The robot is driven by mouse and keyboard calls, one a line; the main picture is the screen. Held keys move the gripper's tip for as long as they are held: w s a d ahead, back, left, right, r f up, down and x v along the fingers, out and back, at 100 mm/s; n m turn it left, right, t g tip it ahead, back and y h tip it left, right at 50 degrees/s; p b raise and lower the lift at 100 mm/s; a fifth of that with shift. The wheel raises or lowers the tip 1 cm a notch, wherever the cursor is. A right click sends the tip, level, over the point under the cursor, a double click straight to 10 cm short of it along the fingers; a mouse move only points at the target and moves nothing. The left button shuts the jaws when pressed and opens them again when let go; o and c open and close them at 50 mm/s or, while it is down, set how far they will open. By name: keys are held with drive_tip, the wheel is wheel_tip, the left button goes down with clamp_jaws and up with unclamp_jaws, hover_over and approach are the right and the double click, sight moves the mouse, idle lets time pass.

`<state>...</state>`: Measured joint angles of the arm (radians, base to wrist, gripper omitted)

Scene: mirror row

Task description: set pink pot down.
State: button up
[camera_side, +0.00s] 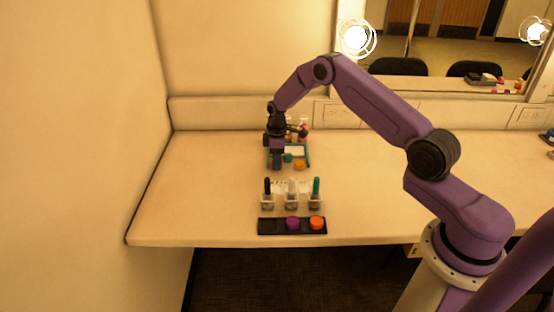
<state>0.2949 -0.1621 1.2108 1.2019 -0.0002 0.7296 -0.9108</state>
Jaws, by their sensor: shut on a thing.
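My gripper (277,163) points down at the left side of a teal-rimmed tray (308,155) on the table. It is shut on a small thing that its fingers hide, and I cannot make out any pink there. I cannot tell whether the held thing touches the tray or hangs above it. A teal pot (288,158) and an amber pot (299,166) are close to the right of the fingers. In front, a black strip holder (265,227) carries a purple pot (292,223) and an orange pot (316,222); its left part looks empty.
Between the tray and the strip, a dark brush (267,186), a pale brush (291,187) and a teal brush (316,186) stand upright in small clear holders. Several small bottles (302,126) stand behind the tray. The table (200,190) is clear to the left and right. A mirror (440,50) is behind.

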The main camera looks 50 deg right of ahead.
drive_tip(key=shift+f, duration=0.15)
drive_tip(key=o, duration=1.1)
wheel_tip(320, 180, up, 11)
drive_tip(key=s+a+r+n, duration=0.1)
drive_tip(key=s+a+r, duration=0.5)
drive_tip(key=s+a, duration=0.25)
drive_tip(key=s+a+r+n, duration=0.1)
drive_tip(key=s+a+r, duration=0.65)
drive_tip(key=a, duration=0.25)
drive_tip(key=shift+n, duration=0.8)
drive_tip(key=s+d, duration=0.1)
drive_tip(key=s, duration=0.8)
drive_tip(key=s+d, duration=0.1)
drive_tip(key=s, duration=0.8)
drive_tip(key=s+d+r, duration=0.1)
drive_tip(key=s, duration=0.9)
drive_tip(key=shift+s+r, duration=0.1)
